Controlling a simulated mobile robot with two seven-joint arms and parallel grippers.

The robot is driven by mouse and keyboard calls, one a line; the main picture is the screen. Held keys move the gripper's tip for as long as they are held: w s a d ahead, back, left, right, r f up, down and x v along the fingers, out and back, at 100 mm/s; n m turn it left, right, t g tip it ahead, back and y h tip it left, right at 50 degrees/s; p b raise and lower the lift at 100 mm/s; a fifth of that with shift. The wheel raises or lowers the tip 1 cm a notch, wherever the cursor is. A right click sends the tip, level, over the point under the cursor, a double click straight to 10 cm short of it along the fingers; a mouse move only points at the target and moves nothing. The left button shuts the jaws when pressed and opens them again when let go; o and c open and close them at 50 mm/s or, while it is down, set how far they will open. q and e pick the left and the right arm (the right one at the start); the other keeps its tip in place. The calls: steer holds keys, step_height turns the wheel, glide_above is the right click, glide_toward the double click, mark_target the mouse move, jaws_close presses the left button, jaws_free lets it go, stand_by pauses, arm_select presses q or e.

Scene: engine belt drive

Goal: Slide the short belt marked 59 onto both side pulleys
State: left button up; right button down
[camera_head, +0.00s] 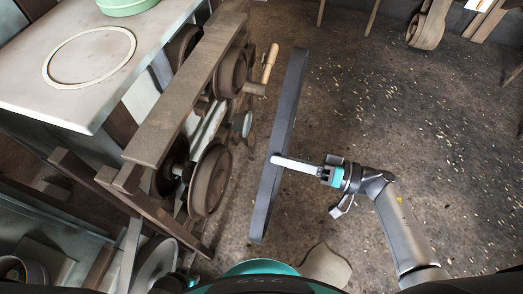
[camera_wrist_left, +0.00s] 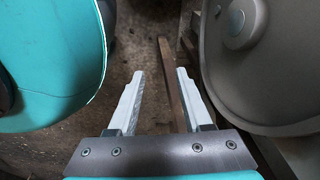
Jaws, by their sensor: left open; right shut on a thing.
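A dark grey belt (camera_head: 282,140) is held on edge, long and nearly upright in the head view, just right of the belt drive. No number is readable on it. My right gripper (camera_head: 280,160) is shut on its middle. Two brown side pulleys, an upper one (camera_head: 231,72) and a lower one (camera_head: 209,181), sit on the drive's right side. The belt is apart from both. My left gripper (camera_wrist_left: 160,78) is open and empty in the left wrist view, beside a large grey round part (camera_wrist_left: 270,60). Its fingers cannot be made out in the head view.
A smaller pulley (camera_head: 246,124) sits between the side pulleys. A wooden handle (camera_head: 269,62) sticks out near the upper one. A pale ring (camera_head: 89,44) lies on the grey tabletop (camera_head: 60,105) at upper left. The floor (camera_head: 430,140) at right is open, with scattered chips.

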steer(key=shift+b+x, duration=0.3)
steer(key=shift+x, duration=0.6)
arm_select(q)
steer(key=shift+w+d+r, duration=0.1)
steer(key=shift+w+d, duration=0.25)
steer(key=shift+w, duration=0.15)
arm_select(e)
steer(key=x, duration=1)
steer(key=shift+r, duration=0.1)
arm_select(q)
steer(key=shift+r, duration=0.1)
arm_select(e)
steer(key=shift+d, duration=0.1)
arm_select(q)
steer(key=shift+r+p, duration=0.4)
steer(key=shift+p, duration=0.15)
arm_select(e)
steer(key=shift+s+d, duration=0.1)
steer(key=shift+s, duration=0.05)
arm_select(q)
steer(key=shift+r, duration=0.1)
